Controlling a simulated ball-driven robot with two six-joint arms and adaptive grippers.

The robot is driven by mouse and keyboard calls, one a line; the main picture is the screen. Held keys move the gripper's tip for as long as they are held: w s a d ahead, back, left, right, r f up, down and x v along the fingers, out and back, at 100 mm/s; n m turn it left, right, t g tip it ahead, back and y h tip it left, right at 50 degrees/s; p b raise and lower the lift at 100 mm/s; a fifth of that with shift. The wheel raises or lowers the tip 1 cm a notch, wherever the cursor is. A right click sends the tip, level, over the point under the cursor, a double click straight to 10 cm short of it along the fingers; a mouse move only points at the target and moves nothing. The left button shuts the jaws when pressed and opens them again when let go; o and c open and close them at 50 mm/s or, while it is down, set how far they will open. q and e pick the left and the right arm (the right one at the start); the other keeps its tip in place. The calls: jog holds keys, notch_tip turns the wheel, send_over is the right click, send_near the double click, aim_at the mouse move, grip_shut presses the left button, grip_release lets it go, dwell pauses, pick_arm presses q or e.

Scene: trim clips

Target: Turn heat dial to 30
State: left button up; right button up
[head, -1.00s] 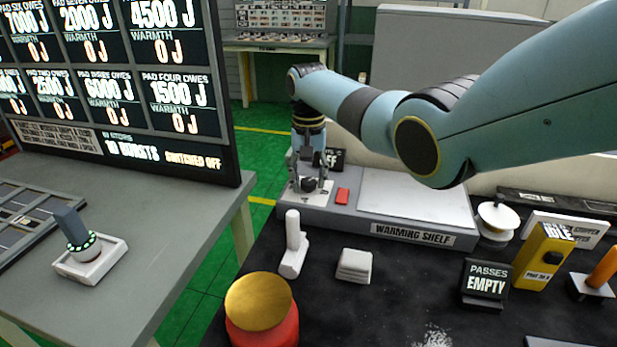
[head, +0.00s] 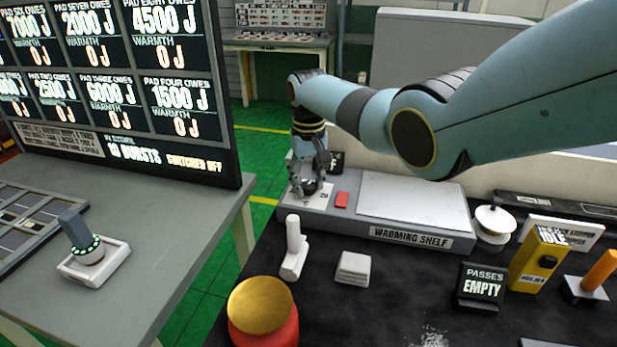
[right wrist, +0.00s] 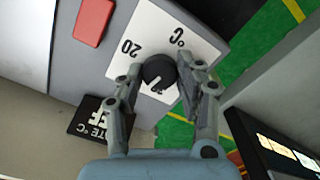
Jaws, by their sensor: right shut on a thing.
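The heat dial (right wrist: 158,69) is a round black knob with a white pointer line, on a white plate (right wrist: 150,25) marked "20" and "°C". In the right wrist view the pointer line slants toward the bottom left, away from the "20". In the head view the dial (head: 311,187) sits at the left end of the warming shelf, partly hidden by the gripper. My right gripper (right wrist: 160,72) is shut on the dial, one finger on each side; it also shows in the head view (head: 310,180). My left gripper is not in view.
A black sign (right wrist: 95,115), partly hidden and ending in "FF", stands by the dial. A red block (head: 342,199) lies beside the plate on the grey warming shelf (head: 410,233). A white upright piece (head: 293,245) and a red, gold-topped jar (head: 262,310) stand in front.

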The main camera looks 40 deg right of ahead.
aim_at(308, 185)
jog(key=n+p, duration=0.1)
jog(key=n, duration=0.2)
jog(key=shift+r+n, duration=0.1)
jog(key=shift+n, duration=2.5)
jog(key=o, duration=1.1)
jog(key=shift+o, duration=0.2)
notch_tip(308, 185, up, 12)
